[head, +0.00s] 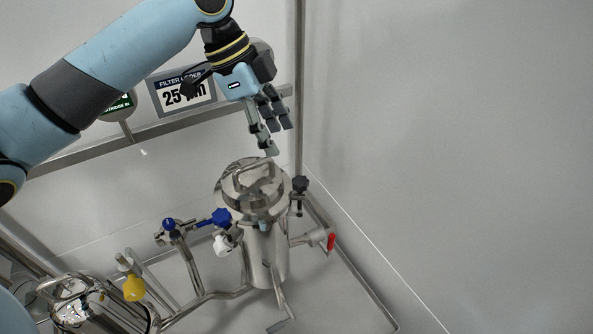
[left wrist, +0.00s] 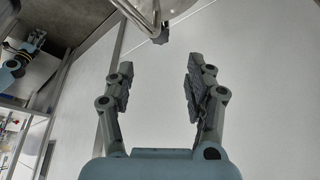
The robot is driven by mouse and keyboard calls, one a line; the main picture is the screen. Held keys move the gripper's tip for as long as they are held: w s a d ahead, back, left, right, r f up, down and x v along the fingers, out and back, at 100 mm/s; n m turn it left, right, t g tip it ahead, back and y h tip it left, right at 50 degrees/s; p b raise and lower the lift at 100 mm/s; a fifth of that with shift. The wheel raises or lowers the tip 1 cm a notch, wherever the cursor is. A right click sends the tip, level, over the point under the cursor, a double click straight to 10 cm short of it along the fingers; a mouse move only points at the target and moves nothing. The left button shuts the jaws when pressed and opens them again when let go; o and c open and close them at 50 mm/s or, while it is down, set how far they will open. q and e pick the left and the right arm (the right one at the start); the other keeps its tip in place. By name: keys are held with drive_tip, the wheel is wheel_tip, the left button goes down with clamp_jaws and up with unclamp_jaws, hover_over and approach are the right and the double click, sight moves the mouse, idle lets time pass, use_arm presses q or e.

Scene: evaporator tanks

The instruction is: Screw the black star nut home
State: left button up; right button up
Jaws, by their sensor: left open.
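The black star nut (head: 300,184) sits upright on a bolt at the right rim of the steel filter vessel's lid (head: 232,187). Its threaded stem shows below the knob. A dark knob (left wrist: 160,36) at the top of the left wrist view, beside the curved steel handle, looks like this nut. My left gripper (head: 279,138) is open and empty, above and slightly left of the nut, apart from it, over the lid's far side. In the left wrist view its two fingers (left wrist: 160,66) stand wide apart with nothing between them.
A looped handle (head: 262,170) rises from the lid. A vertical steel post (head: 299,90) stands close behind the nut. A red-handled valve (head: 331,242) is lower right. Right side is clear.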

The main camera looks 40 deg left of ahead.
sight(301, 179)
use_arm(q)
drive_tip(key=x, duration=0.4)
drive_tip(key=shift+d+f+p, duration=0.15)
drive_tip(key=shift+d+p, duration=0.1)
drive_tip(key=shift+p, duration=0.1)
drive_tip(key=x, duration=0.5)
drive_tip(key=shift+f+p, duration=0.15)
drive_tip(key=shift+p, duration=0.2)
drive_tip(key=shift+w+f, duration=0.1)
drive_tip(key=shift+f, duration=0.35)
use_arm(e)
drive_tip(key=shift+w+a+r, duration=0.1)
drive_tip(key=shift+r, duration=0.7)
use_arm(q)
drive_tip(key=shift+d, duration=0.1)
drive_tip(key=shift+c, duration=0.4)
drive_tip(key=c, duration=0.4)
clamp_jaws()
use_arm(e)
drive_tip(key=shift+w+d, duration=0.15)
drive_tip(key=shift+d, duration=0.35)
